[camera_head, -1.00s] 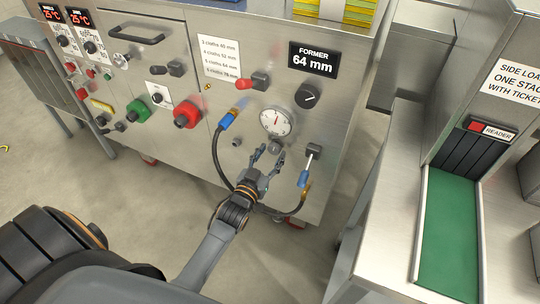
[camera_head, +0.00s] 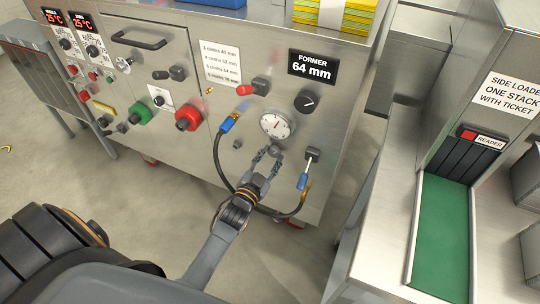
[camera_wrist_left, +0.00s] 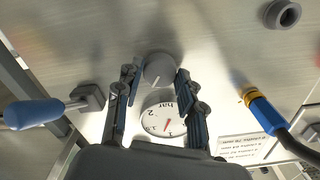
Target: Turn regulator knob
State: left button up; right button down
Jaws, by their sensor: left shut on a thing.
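The grey regulator knob (camera_head: 275,151) sits on the steel panel just below a round white pressure gauge (camera_head: 277,125) with a red needle. My left gripper (camera_head: 267,153) reaches it from below, with its fingers at the knob. In the left wrist view the round knob (camera_wrist_left: 159,68), with a pale mark line on its face, lies between the two fingers (camera_wrist_left: 156,76), and the gripper is shut on it. My right gripper is not in view.
A blue-handled lever valve (camera_head: 304,180) is close right of the knob. A blue-ended hose (camera_head: 226,124) loops at left and below, near my wrist. A black selector knob (camera_head: 307,101) and red-handled valve (camera_head: 247,90) sit above. A green-bedded side loader (camera_head: 443,225) stands at right.

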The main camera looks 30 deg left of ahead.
pick_arm(q)
jog(key=m, duration=0.2)
jog(key=shift+m+p, duration=0.3)
jog(key=shift+m, duration=1.5)
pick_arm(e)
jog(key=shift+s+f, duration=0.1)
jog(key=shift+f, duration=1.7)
pick_arm(q)
jog(key=o, duration=1.2)
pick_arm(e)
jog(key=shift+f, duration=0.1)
pick_arm(q)
jog(key=s, duration=1.2)
jog(key=shift+d, duration=0.35)
